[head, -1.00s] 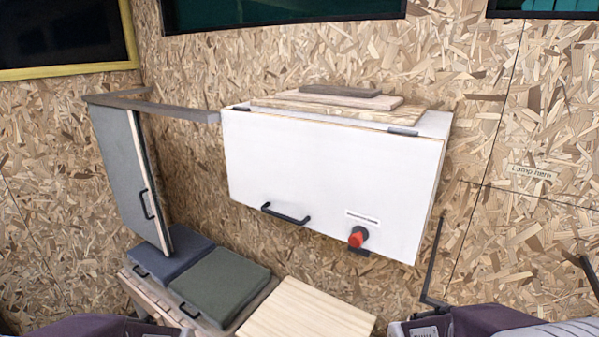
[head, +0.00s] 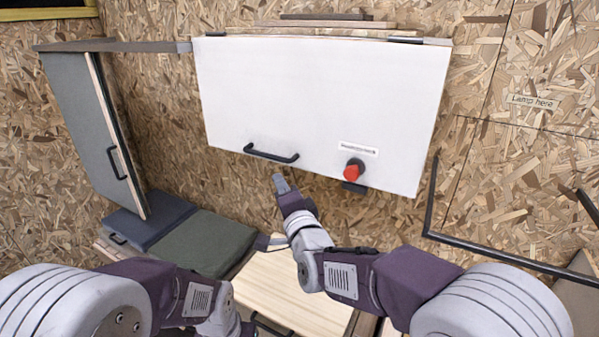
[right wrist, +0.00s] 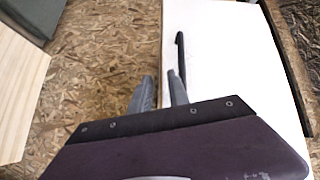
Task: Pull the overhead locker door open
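The overhead locker is a white box on the wall, and its white door (head: 320,100) is shut. A black bar handle (head: 271,155) sits near the door's lower edge; it also shows in the right wrist view (right wrist: 180,55). My right gripper (head: 279,180) is just below the handle in the head view, apart from it. In the right wrist view its two fingers (right wrist: 160,90) are spread with nothing between them, and the handle lies ahead, nearer the right finger. My left arm shows at the lower left; its gripper is out of view.
A red knob (head: 352,170) sticks out at the door's lower right. A grey open door panel (head: 90,130) hangs at the left. Blue (head: 150,218) and green (head: 205,243) cushions and a pale wooden board (head: 295,295) lie below. A black bar frame (head: 500,255) is at the right.

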